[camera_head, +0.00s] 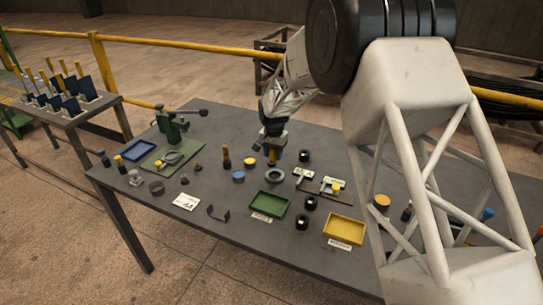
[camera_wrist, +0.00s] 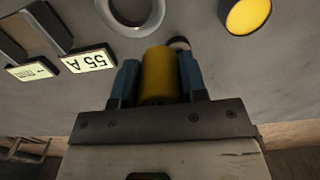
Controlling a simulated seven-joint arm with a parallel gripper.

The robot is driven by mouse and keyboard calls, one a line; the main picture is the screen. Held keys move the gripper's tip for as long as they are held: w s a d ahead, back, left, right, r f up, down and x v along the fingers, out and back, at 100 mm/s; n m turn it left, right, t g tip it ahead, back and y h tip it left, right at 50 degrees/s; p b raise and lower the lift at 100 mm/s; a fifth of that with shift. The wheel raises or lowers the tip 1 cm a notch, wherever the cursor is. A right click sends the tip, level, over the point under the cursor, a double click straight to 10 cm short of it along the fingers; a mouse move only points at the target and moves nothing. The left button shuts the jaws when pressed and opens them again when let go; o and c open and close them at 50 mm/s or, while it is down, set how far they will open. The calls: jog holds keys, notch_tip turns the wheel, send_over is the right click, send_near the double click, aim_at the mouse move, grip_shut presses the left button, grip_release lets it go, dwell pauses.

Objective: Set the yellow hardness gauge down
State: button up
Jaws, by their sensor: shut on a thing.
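My gripper (camera_wrist: 158,72) is shut on a yellow cylinder, the hardness gauge (camera_wrist: 158,78), with one blue finger on each side of it. In the head view my gripper (camera_head: 272,146) is over the middle of the table, and the gauge (camera_head: 272,158) shows as a small yellow end below it. I cannot tell whether its lower end touches the table. A grey ring (camera_head: 275,176) lies just in front of it. A display reading 55 A (camera_wrist: 88,60) lies beside the ring in the wrist view.
A yellow-topped pot (camera_head: 249,161) stands close to the left. A green tray (camera_head: 269,204) and a yellow tray (camera_head: 344,229) lie nearer the front. Several black rings stand to the right. A green press (camera_head: 178,130) stands at the left of the grey table (camera_head: 235,240).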

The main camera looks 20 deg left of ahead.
aim_at(271, 155)
jog(key=shift+w+a+f, duration=0.1)
jog(key=shift+w+a, duration=0.45)
jog(key=shift+w, duration=0.2)
jog(key=shift+w+a+f, duration=0.1)
jog(key=shift+w+a, duration=0.4)
jog(key=shift+w, duration=0.2)
jog(key=shift+f, duration=1.7)
jog(key=shift+f, duration=0.15)
jog(key=o, duration=1)
notch_tip(271, 155, up, 12)
jog(key=shift+r, duration=0.2)
